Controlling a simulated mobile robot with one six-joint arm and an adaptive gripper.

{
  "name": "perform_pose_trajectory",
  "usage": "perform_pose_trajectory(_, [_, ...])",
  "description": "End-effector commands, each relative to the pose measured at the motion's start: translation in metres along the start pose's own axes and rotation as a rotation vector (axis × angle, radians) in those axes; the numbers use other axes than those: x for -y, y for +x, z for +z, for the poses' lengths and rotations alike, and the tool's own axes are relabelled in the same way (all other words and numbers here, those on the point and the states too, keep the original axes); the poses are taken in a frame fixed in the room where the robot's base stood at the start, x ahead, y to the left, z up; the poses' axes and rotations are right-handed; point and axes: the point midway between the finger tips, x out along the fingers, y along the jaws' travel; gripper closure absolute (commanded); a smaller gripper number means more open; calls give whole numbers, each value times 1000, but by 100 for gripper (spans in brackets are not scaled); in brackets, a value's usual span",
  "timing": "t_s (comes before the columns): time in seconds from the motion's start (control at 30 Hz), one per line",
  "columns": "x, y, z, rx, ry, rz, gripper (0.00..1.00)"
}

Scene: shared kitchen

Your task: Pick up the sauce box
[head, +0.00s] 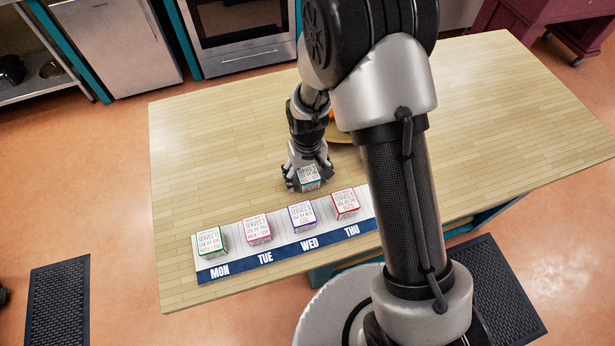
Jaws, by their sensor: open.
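A small white box with teal-green edges and printed text on top (310,172) sits on the wooden table, behind the day strip. No box is legibly marked as sauce, so I cannot confirm from the print which is the sauce box. My gripper (309,181) is low over the table at this box, with its fingers spread to the left and right of it. The jaws are open. I cannot tell whether either finger touches the box. The box's far side is hidden by my gripper.
A white and blue day strip (286,251) lies along the near edge. Similar boxes stand at MON (210,241), TUE (258,229), WED (302,217) and THU (345,203). My arm hides the strip's right part. A plate (340,135) is partly hidden behind my arm. The table's left is clear.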

Motion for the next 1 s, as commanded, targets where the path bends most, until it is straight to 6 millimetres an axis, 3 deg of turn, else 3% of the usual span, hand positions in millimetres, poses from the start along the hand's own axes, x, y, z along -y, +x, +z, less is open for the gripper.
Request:
perform_pose_trajectory(0.17, [0,-1,0,-1,0,0,34])
perform_pose_trajectory(0.83, [0,-1,0,-1,0,0,78])
perform_pose_trajectory(1.0, [0,-1,0,-1,0,0,79])
